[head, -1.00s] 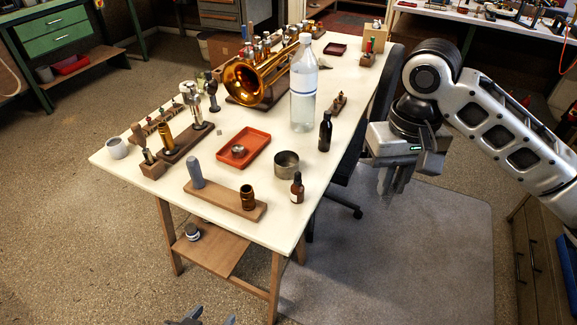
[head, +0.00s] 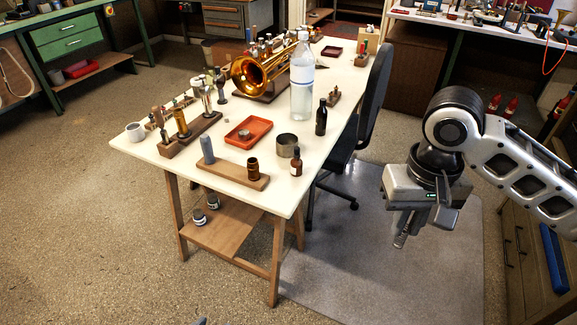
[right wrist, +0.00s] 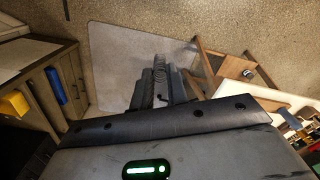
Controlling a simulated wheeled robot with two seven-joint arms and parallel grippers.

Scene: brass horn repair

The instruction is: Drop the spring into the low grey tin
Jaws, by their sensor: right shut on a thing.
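The low grey tin (head: 287,145) is a round, open metal tin on the cream workbench, near its right edge, behind a small brown dropper bottle. My right gripper (head: 402,238) hangs pointing down over the floor, right of the bench and apart from the tin. In the right wrist view the right gripper (right wrist: 160,90) is shut on a coiled grey spring (right wrist: 160,73), which stands between its fingers. The spring is hard to make out in the head view. Only a sliver of my left gripper (head: 200,321) shows at the bottom edge, so its jaws cannot be judged.
A clear bottle (head: 302,80), a dark bottle (head: 321,118) and the brown dropper bottle (head: 296,163) stand around the tin. A red tray (head: 262,127) lies left of it. A wooden block (head: 230,176) lies in front. A black chair (head: 376,85) stands at the bench's right side.

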